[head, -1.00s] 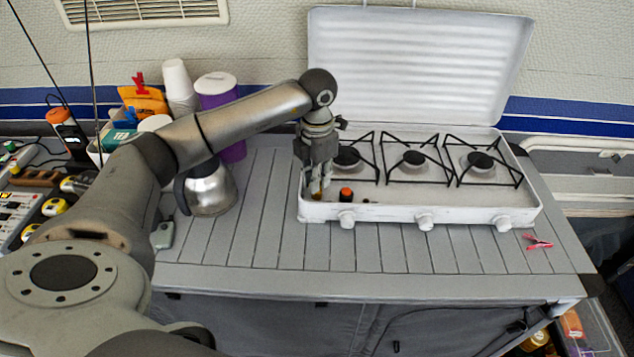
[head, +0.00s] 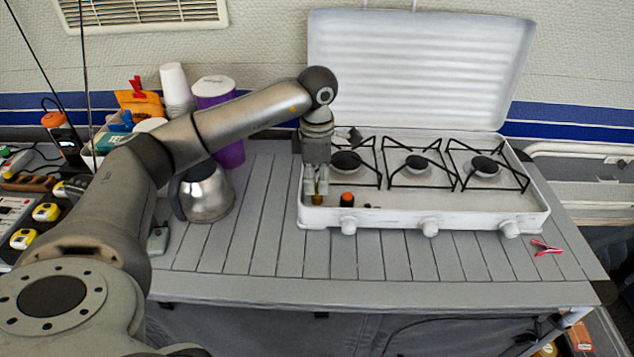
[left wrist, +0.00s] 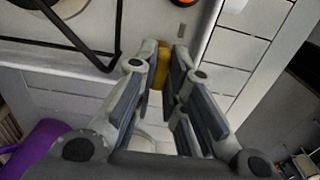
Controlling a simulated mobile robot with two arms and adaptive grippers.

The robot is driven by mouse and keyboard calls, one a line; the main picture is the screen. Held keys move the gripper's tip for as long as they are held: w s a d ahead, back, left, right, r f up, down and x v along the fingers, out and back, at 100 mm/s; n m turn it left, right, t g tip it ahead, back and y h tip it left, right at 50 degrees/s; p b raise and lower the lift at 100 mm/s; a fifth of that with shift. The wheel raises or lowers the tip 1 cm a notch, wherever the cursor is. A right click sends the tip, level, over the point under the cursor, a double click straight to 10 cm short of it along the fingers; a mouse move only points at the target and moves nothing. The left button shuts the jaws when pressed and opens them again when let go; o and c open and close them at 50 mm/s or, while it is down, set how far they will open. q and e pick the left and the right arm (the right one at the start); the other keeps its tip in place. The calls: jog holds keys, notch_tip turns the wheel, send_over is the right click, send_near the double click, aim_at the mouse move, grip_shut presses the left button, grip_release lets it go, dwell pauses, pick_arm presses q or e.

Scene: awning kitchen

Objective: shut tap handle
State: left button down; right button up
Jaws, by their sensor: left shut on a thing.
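The tap handle is a small yellow piece (head: 317,199) at the front left corner of the white camping stove (head: 390,212). In the left wrist view the yellow handle (left wrist: 162,66) stands between the tips of my fingers. My left gripper (head: 316,187) points down at the stove's left end, shut on this handle; it also shows in the left wrist view (left wrist: 165,58). The fingers hide part of the handle, and its exact angle is hard to tell. My right gripper is in neither view.
A metal kettle (head: 206,192) and a purple container (head: 228,154) stand left. The slatted worktop (head: 260,240) is clear in front.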

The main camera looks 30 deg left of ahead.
aim_at(317, 184)
pick_arm(q)
jog(key=shift+r, duration=0.1)
dwell(0.3)
jog(key=c, duration=1.5)
grip_release()
notch_tip(317, 184, up, 12)
